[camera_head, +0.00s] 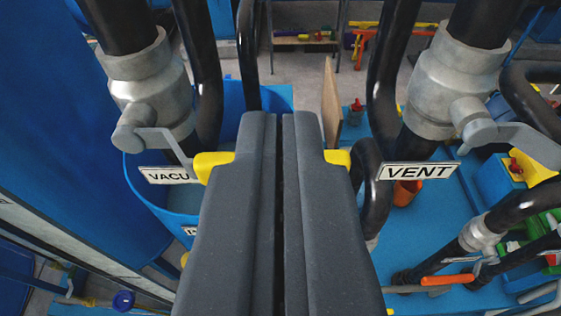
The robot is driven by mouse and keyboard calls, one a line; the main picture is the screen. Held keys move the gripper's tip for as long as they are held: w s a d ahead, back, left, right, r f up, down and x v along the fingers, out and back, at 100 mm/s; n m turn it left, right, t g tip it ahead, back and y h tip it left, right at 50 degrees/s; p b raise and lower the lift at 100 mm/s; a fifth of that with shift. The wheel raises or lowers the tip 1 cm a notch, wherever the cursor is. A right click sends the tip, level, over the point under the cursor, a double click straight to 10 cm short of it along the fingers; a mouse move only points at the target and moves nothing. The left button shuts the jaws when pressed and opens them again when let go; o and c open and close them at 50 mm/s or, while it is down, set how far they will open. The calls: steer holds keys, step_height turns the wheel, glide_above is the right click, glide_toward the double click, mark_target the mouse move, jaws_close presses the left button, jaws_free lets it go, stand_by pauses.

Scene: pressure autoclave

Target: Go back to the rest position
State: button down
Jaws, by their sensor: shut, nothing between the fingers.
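My gripper (281,122) fills the lower middle of the view. Its two dark grey fingers lie side by side, shut with nothing between them, and yellow parts show on both sides. The fingers point away, between a valve with a "VACU" label (168,175) on the left and a valve with a "VENT" label (418,171) on the right. The label on the left is partly hidden by the gripper's yellow part. No contact with either valve can be made out.
Grey valve bodies (148,88) and (452,85) on black pipes flank the gripper closely. A large blue vessel (75,110) stands at left. A blue bin (150,195) and a blue table (440,220) lie below. An orange-handled lever (448,280) is at lower right. Grey floor (300,75) shows beyond.

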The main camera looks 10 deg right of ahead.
steer(key=b+v, duration=0.2)
steer(key=v, duration=0.4)
steer(key=w+a+r+y+b, duration=0.2)
steer(key=w+a, duration=0.1)
steer(key=a, duration=0.4)
steer(key=w+a+r+y+b, duration=0.1)
steer(key=w+a+r+b, duration=0.15)
steer(key=a, duration=0.45)
steer(key=s+a+r+y+b, duration=0.2)
steer(key=a+r+b, duration=0.1)
steer(key=a, duration=1.6)
steer(key=s+a+n+b, duration=0.25)
steer(key=s+a, duration=0.45)
steer(key=a, duration=0.6)
steer(key=s+a+f+h+b, duration=0.2)
steer(key=s+a+f, duration=0.4)
steer(key=s, duration=0.5)
steer(key=shift+a+b, duration=0.25)
steer(key=shift+b, duration=0.25)
